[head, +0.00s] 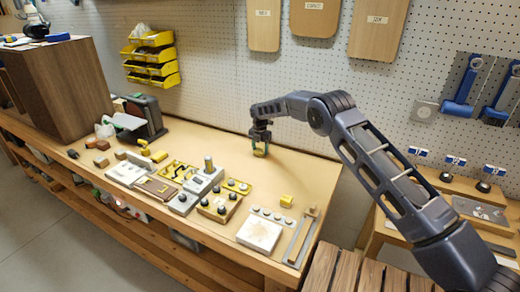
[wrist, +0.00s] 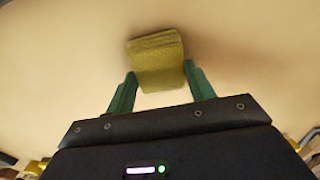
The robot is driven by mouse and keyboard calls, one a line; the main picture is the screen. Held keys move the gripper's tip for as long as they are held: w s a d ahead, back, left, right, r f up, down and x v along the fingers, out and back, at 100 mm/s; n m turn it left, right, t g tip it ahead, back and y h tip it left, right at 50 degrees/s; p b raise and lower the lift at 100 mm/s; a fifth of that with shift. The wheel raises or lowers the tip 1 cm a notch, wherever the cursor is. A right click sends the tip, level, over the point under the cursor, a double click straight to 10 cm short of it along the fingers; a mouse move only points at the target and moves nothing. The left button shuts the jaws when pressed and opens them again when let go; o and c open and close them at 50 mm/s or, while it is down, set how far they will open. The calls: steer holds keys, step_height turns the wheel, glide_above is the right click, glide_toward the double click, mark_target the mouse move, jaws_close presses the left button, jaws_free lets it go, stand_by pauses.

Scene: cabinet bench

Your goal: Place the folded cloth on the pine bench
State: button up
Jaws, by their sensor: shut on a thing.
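My gripper (head: 260,147) is over the back part of the pale, pine-coloured bench (head: 301,172). In the wrist view my gripper (wrist: 159,73) has its two green fingers on either side of the folded cloth (wrist: 156,56), shut on it. The cloth is a small olive-yellow folded block that reaches out past the fingertips. In the head view only a small yellowish part of the cloth (head: 259,153) shows below the fingers. The pale bench top (wrist: 60,55) fills the wrist view behind the cloth. I cannot tell whether the cloth touches the bench.
Several blocks, knobbed parts and trays (head: 200,185) crowd the front of the bench. A brown cabinet (head: 62,90) stands at its left end, and yellow bins (head: 152,60) hang on the pegboard. The bench top around my gripper is clear. A slatted wooden surface (head: 365,275) is at bottom right.

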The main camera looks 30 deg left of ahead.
mark_target(260, 150)
steer(key=shift+f, duration=0.1)
steer(key=o, duration=0.9)
steer(key=shift+o, duration=0.2)
step_height(260, 150, up, 12)
steer(key=shift+r, duration=0.2)
stand_by(0.3)
